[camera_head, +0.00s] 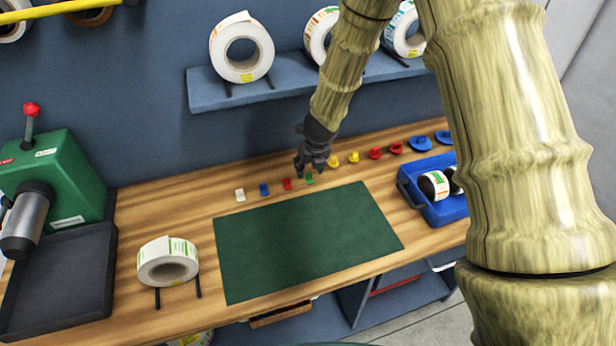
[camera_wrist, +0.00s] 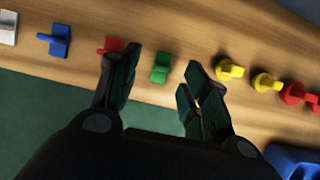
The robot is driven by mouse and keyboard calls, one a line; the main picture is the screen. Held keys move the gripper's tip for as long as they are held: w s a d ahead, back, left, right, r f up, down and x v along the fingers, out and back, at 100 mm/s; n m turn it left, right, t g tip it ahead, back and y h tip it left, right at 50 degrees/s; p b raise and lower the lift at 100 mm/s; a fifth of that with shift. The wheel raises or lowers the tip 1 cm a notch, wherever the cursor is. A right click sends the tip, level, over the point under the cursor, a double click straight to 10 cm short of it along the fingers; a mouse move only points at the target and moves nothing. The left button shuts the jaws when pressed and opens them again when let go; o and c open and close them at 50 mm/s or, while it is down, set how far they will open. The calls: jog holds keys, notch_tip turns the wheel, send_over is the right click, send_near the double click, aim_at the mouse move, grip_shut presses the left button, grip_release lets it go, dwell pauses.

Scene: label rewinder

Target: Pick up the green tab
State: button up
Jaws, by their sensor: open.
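The green tab (camera_head: 310,179) lies on the wooden bench just behind the green mat, in a row of small coloured pieces. In the wrist view the green tab (camera_wrist: 161,67) sits between and beyond my two fingertips, apart from both. My gripper (camera_head: 310,163) is over the row, close to the green tab, and hides part of its surroundings. In the wrist view my gripper (camera_wrist: 158,75) is open and empty, with its left finger overlapping the red tab (camera_wrist: 110,47).
Red (camera_head: 288,184), blue (camera_head: 264,189) and white (camera_head: 240,195) tabs lie to the left. Yellow (camera_head: 333,161), red and blue knobbed pieces lie to the right. A shelf (camera_head: 205,92) with label rolls is behind. A blue bin (camera_head: 440,212) stands right; the green mat (camera_head: 300,245) is clear.

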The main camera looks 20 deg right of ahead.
aim_at(310, 174)
jog(key=shift+d+f, duration=0.2)
jog(key=shift+s+d+f+p, duration=0.2)
jog(key=shift+f+p, duration=0.1)
jog(key=shift+p, duration=0.2)
jog(key=shift+f, duration=0.25)
jog(key=shift+w+a+f, duration=0.1)
jog(key=shift+w+f, duration=0.35)
jog(key=shift+f, duration=0.15)
jog(key=shift+w+a+f, duration=0.1)
jog(key=shift+w+f, duration=0.3)
jog(key=shift+f, duration=0.2)
jog(key=shift+s+d+r, duration=0.1)
jog(key=shift+s+r, duration=0.1)
jog(key=shift+s, duration=0.1)
jog(key=shift+w+f, duration=0.15)
jog(key=c, duration=0.5)
jog(key=shift+c, duration=1.2)
